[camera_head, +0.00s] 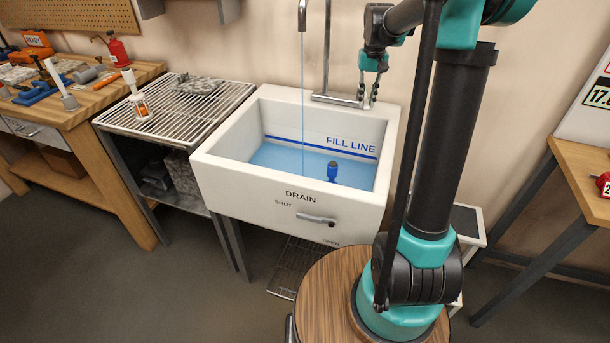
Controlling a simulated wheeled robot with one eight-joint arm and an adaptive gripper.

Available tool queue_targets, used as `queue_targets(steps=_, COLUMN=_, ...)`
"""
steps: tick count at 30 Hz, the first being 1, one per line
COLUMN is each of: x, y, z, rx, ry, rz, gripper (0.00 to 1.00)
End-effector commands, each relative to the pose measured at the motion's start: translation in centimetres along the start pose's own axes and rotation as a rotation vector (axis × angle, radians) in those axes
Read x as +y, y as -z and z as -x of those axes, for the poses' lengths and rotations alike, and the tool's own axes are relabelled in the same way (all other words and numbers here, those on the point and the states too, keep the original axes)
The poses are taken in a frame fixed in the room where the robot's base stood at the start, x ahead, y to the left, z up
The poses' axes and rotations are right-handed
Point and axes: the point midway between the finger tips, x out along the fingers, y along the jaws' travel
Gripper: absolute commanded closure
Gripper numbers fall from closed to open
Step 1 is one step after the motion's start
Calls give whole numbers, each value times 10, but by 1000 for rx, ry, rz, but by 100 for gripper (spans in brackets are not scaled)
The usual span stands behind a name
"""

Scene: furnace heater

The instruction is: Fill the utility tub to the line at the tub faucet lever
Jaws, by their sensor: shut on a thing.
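The white utility tub (215,178) holds blue water (275,158). The water surface lies below the dark blue band marked FILL LINE (350,143). A thin stream (302,90) falls from the faucet spout (302,14) into the water. The drain handle (316,218) on the tub's front points left toward SHUT. My gripper (370,98) is at the faucet's base (338,99), by the tub's back right rim. It is shut on the faucet lever, which is mostly hidden by the fingers.
A blue object (333,171) stands in the water. A wire rack counter (215,97) and a wooden workbench (100,95) with tools are at the left. A wooden table (590,175) is at the right. My arm blocks the view right of the tub.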

Motion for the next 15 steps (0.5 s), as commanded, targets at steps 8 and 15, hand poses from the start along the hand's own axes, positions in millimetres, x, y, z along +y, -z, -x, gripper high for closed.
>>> queue_targets(steps=8, x=12, y=1, z=1, rx=6, ry=0, rz=84, gripper=100)
queue_targets(steps=15, x=12, y=1, z=1, rx=5, ry=0, rz=85, gripper=100)
